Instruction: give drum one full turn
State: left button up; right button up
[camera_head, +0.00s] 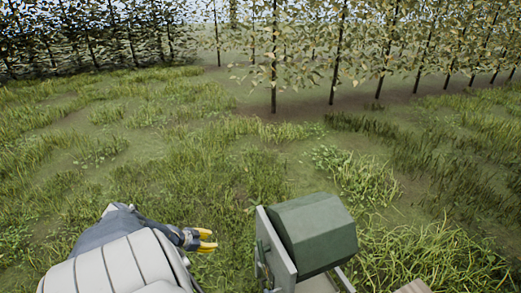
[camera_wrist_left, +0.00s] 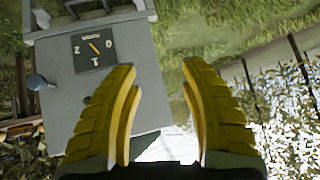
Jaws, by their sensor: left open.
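The green many-sided drum (camera_head: 318,232) sits in a grey frame (camera_head: 272,245) at the lower middle of the head view. Small dark parts show on the frame's left face, too small to make out. My left gripper (camera_head: 207,240) is left of the frame, apart from it, with its yellow fingers pointing right. In the left wrist view my left gripper (camera_wrist_left: 160,95) is open, with nothing between its fingers. A dark rounded knob (camera_wrist_left: 38,82) shows at the panel's left. My right gripper is out of view.
Uneven grass (camera_head: 180,120) surrounds the drum. A row of thin trees (camera_head: 335,50) stands at the back, with a denser dark hedge (camera_head: 90,35) at the back left. The space between my left gripper and the frame looks clear.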

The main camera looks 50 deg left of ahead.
pick_arm(q)
jog(key=d+r+t+h, duration=0.2)
jog(key=d+r+h, duration=0.15)
jog(key=d, duration=0.35)
jog(key=n+t+h, duration=0.1)
jog(key=n+h, duration=0.2)
jog(key=h, duration=0.1)
send_near(260, 249)
jog(key=x, duration=0.7)
jog(key=a+f+x, duration=0.1)
jog(key=x, duration=0.2)
jog(key=shift+w+d, duration=0.2)
jog(key=shift+w, duration=0.2)
jog(key=shift+c, duration=0.3)
grip_shut()
